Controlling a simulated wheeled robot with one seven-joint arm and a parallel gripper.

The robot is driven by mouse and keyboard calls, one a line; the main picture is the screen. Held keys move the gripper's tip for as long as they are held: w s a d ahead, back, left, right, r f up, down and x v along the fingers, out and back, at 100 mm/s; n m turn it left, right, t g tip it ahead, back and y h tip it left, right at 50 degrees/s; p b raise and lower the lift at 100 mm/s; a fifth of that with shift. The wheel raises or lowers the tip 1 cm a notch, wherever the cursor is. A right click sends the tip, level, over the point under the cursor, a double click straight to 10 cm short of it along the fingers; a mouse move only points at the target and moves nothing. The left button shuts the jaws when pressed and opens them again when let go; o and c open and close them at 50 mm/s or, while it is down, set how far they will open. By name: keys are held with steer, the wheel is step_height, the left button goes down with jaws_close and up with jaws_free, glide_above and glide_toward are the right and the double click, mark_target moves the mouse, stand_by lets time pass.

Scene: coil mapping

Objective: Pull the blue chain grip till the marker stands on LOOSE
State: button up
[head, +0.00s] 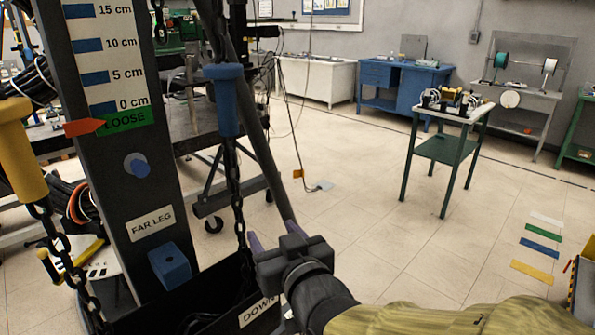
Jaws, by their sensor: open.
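The blue chain grip (224,100) hangs on a dark chain (234,185) right of the scale post. The red marker (84,127) points at the green LOOSE band (125,120), just under the 0 cm line of the scale. My gripper (271,234) is open, its two purple fingers apart and nothing seen between them. It is below and right of the blue grip, apart from it. A yellow chain grip (18,150) hangs on another chain at the left edge.
The dark post (150,205) carries a FAR LEG label and a blue block (169,264). A dark bin (210,295) labelled DOWN sits at its foot. A slanted dark bar (258,140) runs behind the blue grip. Open floor lies to the right, with a green table (446,150) farther off.

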steer(key=d+f+m+g+h, duration=0.4)
steer(key=d+f+g+h, duration=0.35)
steer(key=d+f, duration=1)
steer(key=s+d+f+m+g, duration=0.2)
steer(key=s+d+f+g, duration=0.3)
steer(key=s, duration=0.1)
step_height(320, 180, up, 16)
steer(key=p, duration=1.5)
steer(key=shift+f+h, duration=0.2)
steer(key=shift+h, duration=0.25)
steer(key=shift+s+d+t, duration=0.1)
steer(key=shift+t, duration=0.15)
steer(key=c, duration=0.3)
steer(key=shift+c, duration=0.5)
